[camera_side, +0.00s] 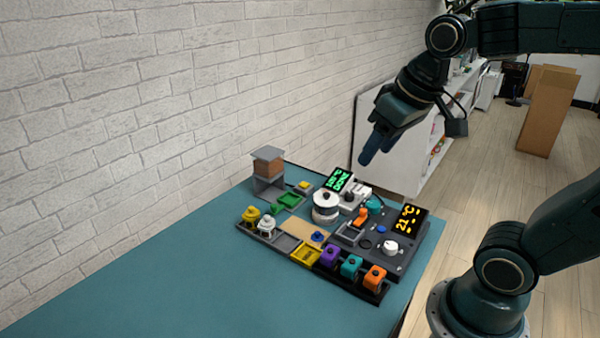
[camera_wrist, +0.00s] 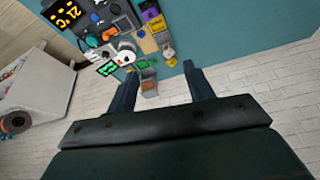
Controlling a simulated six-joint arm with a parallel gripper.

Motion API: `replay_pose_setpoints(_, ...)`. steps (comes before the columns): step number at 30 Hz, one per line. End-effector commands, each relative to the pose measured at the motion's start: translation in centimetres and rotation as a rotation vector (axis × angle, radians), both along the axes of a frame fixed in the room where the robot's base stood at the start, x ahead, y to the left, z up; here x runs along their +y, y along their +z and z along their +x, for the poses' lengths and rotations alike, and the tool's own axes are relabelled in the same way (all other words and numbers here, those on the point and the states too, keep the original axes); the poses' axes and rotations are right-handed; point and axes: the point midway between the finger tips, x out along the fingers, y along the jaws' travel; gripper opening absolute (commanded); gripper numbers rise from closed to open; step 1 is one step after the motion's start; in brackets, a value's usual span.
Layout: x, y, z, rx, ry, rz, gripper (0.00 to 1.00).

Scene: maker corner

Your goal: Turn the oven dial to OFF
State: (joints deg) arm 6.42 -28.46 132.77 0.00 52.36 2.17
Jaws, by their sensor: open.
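A dark panel (camera_side: 372,262) on the table carries a yellow-lit display (camera_side: 408,218) reading 21 °C. A white round knob (camera_side: 390,247) sits on this panel below the display; it may be the oven dial, but its markings are too small to read. A second display (camera_side: 339,180) glows green behind a white round pot-like thing (camera_side: 326,207). My gripper (camera_side: 368,154) hangs above and behind the panel, apart from everything. In the wrist view my gripper (camera_wrist: 162,90) shows two spread fingers with nothing between them, and the yellow display (camera_wrist: 63,15) is at upper left.
A tray of small coloured blocks runs along the front, with a purple (camera_side: 329,256) and an orange block (camera_side: 375,276). A grey stand with a brown block (camera_side: 267,163) is at the back left. The teal table (camera_side: 190,270) is bare at left. A brick wall (camera_side: 120,120) stands behind.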

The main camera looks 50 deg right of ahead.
Motion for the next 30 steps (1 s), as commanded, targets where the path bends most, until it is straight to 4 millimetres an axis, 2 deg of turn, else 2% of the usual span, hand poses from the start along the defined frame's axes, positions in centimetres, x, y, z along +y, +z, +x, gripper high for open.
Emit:
replay_pose_setpoints(1, -0.6, 0.0, 1.1, 0.017, -0.025, 0.004, 0.52)
replay_pose_setpoints(8, -3.6, -0.1, 5.5, 0.072, -0.128, 0.023, 0.52)
replay_pose_setpoints(14, -6.7, -1.0, 9.1, 0.120, -0.216, 0.042, 0.52)
replay_pose_setpoints(23, -12.3, -3.9, 13.8, 0.190, -0.350, 0.075, 0.52)
replay_pose_setpoints(30, -17.4, -7.4, 16.7, 0.245, -0.457, 0.105, 0.52)
